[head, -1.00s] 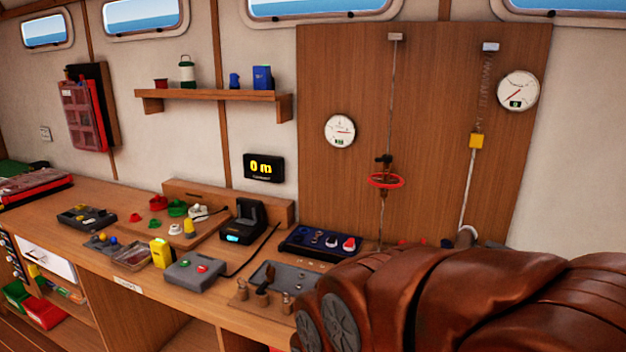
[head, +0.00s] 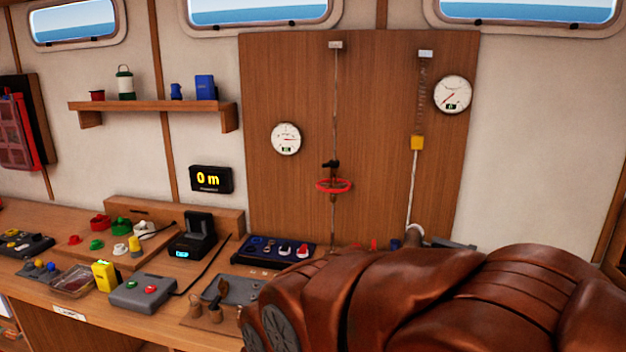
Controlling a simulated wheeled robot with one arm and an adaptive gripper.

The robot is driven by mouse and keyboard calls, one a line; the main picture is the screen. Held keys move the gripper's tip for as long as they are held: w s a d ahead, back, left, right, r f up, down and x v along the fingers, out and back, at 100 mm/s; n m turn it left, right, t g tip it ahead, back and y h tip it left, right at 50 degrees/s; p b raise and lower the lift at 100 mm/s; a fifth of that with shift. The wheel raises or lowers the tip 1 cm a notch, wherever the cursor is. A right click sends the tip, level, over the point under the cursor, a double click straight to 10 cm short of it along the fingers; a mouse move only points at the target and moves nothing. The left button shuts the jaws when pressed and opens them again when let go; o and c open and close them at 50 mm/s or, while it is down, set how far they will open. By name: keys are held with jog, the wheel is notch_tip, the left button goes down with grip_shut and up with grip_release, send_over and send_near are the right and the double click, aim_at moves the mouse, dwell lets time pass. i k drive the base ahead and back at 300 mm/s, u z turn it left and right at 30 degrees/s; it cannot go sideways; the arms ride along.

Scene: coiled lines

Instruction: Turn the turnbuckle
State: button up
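The turnbuckle (head: 333,185) is on a thin vertical line in front of the brown wooden wall panel. It has a red ring handwheel, with a dark fitting just above it. The line runs from a small light bracket (head: 335,45) at the panel's top down towards the bench. A round white gauge (head: 286,139) hangs on the panel to the left of the line. My gripper is not in view. A large brown, leather-like shape, which I cannot identify for sure, fills the lower right and hides part of the bench.
A second line with a spring (head: 420,85) and a yellow block (head: 417,143) hangs right of the turnbuckle, beside another gauge (head: 452,94). The bench (head: 100,305) holds a grey button box (head: 143,292), a dark tray (head: 272,250) and small parts. A shelf (head: 150,106) is at left.

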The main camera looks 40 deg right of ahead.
aim_at(333, 171)
jog(key=u, duration=0.6)
jog(key=k, duration=0.65)
jog(key=u, duration=0.75)
jog(key=i, duration=1.3)
jog(key=z, duration=1.1)
jog(key=i, duration=0.3)
jog(key=z, duration=0.25)
